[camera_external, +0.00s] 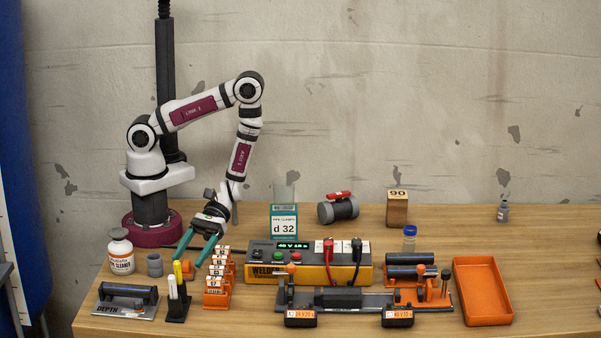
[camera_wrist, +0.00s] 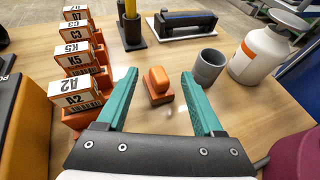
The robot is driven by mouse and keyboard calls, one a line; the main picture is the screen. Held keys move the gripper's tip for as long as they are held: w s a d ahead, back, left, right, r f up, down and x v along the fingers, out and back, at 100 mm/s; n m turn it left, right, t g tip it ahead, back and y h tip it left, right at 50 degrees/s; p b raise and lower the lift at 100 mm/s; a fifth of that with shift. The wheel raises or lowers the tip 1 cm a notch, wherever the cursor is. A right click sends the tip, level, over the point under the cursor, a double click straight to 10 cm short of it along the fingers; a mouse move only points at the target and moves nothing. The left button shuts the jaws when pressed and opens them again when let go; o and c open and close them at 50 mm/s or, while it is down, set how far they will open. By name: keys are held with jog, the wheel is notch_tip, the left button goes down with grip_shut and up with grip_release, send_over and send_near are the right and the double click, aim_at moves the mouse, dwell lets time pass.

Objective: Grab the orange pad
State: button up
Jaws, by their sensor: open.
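The orange pad (camera_wrist: 157,86) is a small block with a rounded upright grip, standing on the table in the wrist view. In the external view the pad (camera_external: 188,268) shows only partly, behind the marker holder. My gripper (camera_wrist: 160,73) has two teal fingers, open and empty. In the wrist view the pad appears between the fingers, near the tips, with a gap on each side. In the external view my gripper (camera_external: 187,261) points down toward the table beside the pad. I cannot tell the exact height of the tips above it.
A grey pipe sleeve (camera_wrist: 208,67) stands close to the right finger, with a white bottle (camera_wrist: 262,55) beyond. A rack of labelled white blocks (camera_wrist: 77,60) stands left. A dark marker holder (camera_wrist: 132,30) and a depth gauge (camera_wrist: 185,22) are farther off.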

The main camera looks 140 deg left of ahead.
jog(key=shift+d, duration=0.2)
grip_shut()
dwell(0.4)
